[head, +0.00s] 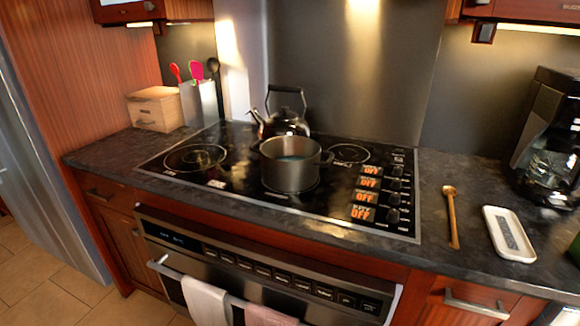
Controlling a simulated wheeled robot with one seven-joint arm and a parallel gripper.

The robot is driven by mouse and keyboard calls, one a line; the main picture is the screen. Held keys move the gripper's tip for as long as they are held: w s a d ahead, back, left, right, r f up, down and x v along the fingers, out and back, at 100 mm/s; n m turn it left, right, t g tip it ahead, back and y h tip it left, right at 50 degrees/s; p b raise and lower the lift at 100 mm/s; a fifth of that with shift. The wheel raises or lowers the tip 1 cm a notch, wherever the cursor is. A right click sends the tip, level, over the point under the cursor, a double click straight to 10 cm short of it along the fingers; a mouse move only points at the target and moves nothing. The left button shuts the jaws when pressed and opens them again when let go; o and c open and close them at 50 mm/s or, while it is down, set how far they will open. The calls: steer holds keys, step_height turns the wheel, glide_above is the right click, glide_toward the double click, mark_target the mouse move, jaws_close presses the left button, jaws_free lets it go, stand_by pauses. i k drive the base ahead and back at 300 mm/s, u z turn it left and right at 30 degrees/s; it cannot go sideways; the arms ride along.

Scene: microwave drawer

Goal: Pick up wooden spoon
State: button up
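The wooden spoon (453,218) lies on the dark countertop, just right of the black cooktop, in the head view. Its rounded bowl points to the back and its handle runs toward the front edge of the counter. It lies flat, and nothing is on top of it. My gripper is not in view.
A white spoon rest (509,234) lies close to the right of the spoon. A coffee maker (552,140) stands behind it at the right. A grey pot (290,168) and a kettle (283,122) stand on the cooktop (225,172). The counter (448,174) behind the spoon is clear.

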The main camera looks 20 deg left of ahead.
mark_target(450, 192)
steer(key=k, duration=0.5)
steer(key=u, duration=0.4)
steer(key=i, duration=0.95)
steer(key=u, duration=0.5)
